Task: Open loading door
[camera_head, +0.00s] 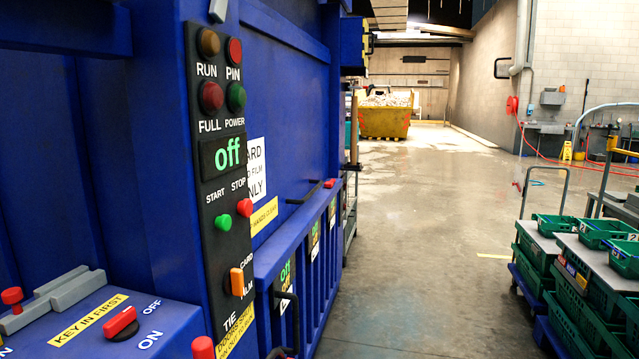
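A large blue machine (100,130) fills the left side of the head view. To the right of its black control panel is a blue front section. Its upper part is a flat blue face (285,90) with a white sign (257,170). Its lower part is a blue slatted panel (325,235) that juts forward and looks shut. A black bar handle (303,194) with a red end lies near that panel's top edge. A second black handle (291,318) is lower on the slatted front. I cannot tell for sure which part is the loading door. My gripper is not in view.
The control panel (222,185) carries lamps, an "off" display, buttons and an orange switch. A red key switch (121,322) sits on the blue ledge below. Stacked green crates (585,285) stand at the right. The concrete floor (420,240) between is clear. A yellow skip (385,120) stands far back.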

